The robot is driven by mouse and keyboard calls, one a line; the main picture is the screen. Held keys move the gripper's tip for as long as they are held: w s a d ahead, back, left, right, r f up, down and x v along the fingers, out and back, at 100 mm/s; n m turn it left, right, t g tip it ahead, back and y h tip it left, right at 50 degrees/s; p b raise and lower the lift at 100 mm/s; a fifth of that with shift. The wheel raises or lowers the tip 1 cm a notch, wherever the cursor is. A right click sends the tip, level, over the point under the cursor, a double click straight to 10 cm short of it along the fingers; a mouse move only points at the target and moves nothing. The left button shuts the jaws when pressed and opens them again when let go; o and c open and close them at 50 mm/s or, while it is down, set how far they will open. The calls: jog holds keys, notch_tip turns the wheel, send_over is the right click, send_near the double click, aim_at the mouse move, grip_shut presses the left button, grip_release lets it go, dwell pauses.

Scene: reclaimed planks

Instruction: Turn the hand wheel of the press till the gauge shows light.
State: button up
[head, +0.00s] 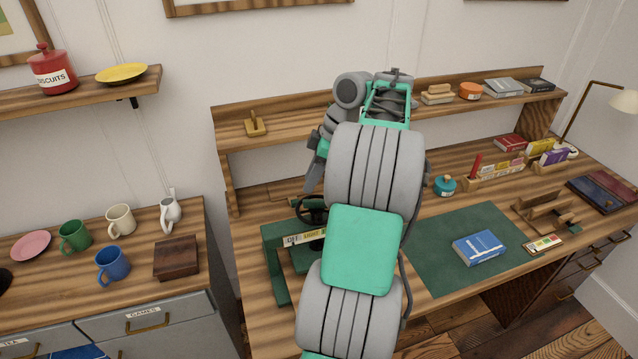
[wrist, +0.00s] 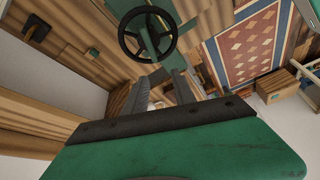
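The green press (head: 274,250) stands on the desk's left part, its right side hidden behind my arm. Its dark hand wheel (head: 309,211) is on top, partly covered by my arm. In the wrist view the spoked wheel (wrist: 147,33) shows whole, just beyond the fingertips. The gauge (head: 295,239) is a pale strip on the press; "OFF" and "LIGHT" can be read, the rest is hidden, and I cannot make out a pointer. My gripper (wrist: 164,77) has its two grey fingers apart with nothing seen between them. It appears apart from the wheel.
A green mat (head: 430,262) with a blue book (head: 479,247) lies right of my arm. A teal pot (head: 445,185) stands behind it. The desk shelf (head: 290,128) runs behind the press. A side cabinet with mugs and a brown box (head: 177,258) stands at left.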

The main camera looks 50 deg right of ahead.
aim_at(318, 200)
jog(key=s+d, duration=0.3)
jog(key=d, duration=0.1)
jog(key=shift+n, duration=0.4)
jog(key=b+x, duration=0.4)
jog(key=x, duration=0.4)
jog(key=shift+a, duration=0.2)
jog(key=shift+c, duration=0.2)
grip_shut()
